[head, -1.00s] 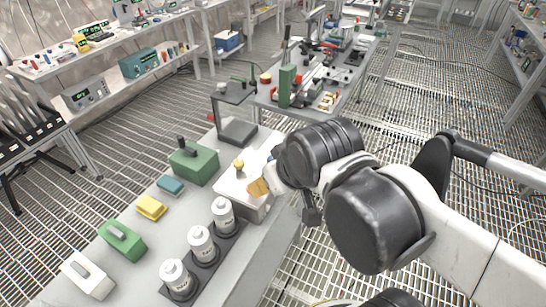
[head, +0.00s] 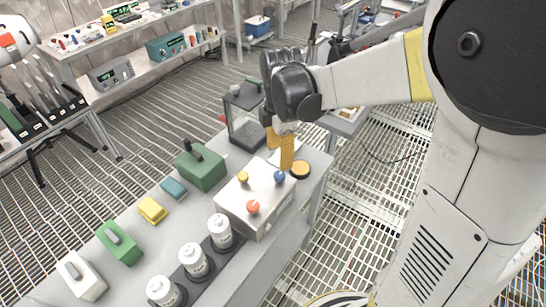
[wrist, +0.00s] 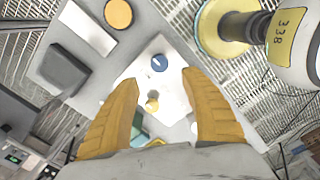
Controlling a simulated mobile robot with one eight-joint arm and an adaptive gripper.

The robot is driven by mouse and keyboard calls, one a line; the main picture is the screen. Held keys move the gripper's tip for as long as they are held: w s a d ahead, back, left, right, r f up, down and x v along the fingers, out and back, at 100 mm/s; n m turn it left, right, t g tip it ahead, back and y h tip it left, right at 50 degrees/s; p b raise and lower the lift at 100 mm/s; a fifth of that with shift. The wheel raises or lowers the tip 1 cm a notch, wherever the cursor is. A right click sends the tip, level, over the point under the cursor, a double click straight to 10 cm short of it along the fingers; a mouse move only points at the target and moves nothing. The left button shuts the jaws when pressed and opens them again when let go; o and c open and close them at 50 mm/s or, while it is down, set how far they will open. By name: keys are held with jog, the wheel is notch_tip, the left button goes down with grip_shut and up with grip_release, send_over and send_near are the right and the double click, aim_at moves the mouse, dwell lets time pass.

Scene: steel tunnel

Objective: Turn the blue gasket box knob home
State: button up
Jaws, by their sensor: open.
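My gripper (head: 281,152) is open, with orange-yellow fingers pointing down above the blue knob's end of the box. In the wrist view the blue knob appears between and slightly beyond the fingertips (wrist: 160,78). Nothing is between the fingers, and I see no contact.
An orange disc (head: 300,169) lies beside the box. A dark-framed clear case (head: 247,121) and a green box (head: 200,167) stand behind it. Several white bottles (head: 220,232) stand in front. Yellow (head: 152,209) and teal (head: 173,188) blocks lie left.

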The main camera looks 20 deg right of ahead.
aim_at(279, 175)
notch_tip(279, 175, down, 9)
jog(key=b, duration=0.3)
jog(key=shift+r, duration=0.1)
grip_shut()
jog(key=shift+m, duration=0.4)
